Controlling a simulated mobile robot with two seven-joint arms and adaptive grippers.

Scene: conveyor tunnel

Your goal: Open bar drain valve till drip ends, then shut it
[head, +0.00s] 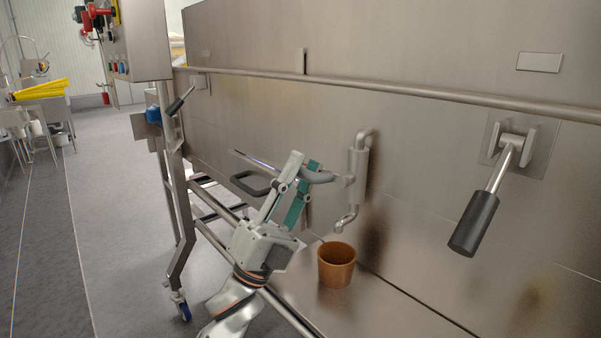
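The drain valve (361,165) is a grey pipe fitting on the steel side wall, with a curved spout (346,220) pointing down. A slim bar (325,177) reaches left from it. A brown cup (336,268) stands upright on the steel ledge, just below the spout. No drip can be made out. My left gripper (302,163) is in front of the bar, left of the valve body. Its two fingers stand apart with a gap between them. They overlap the bar in the picture; I cannot tell whether they touch it. My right gripper is out of view.
A black-gripped lever (475,222) juts out at the right, and another lever (181,101) is at the left post. A long rail (400,88) crosses the wall above the valve. The floor (110,200) at left is clear.

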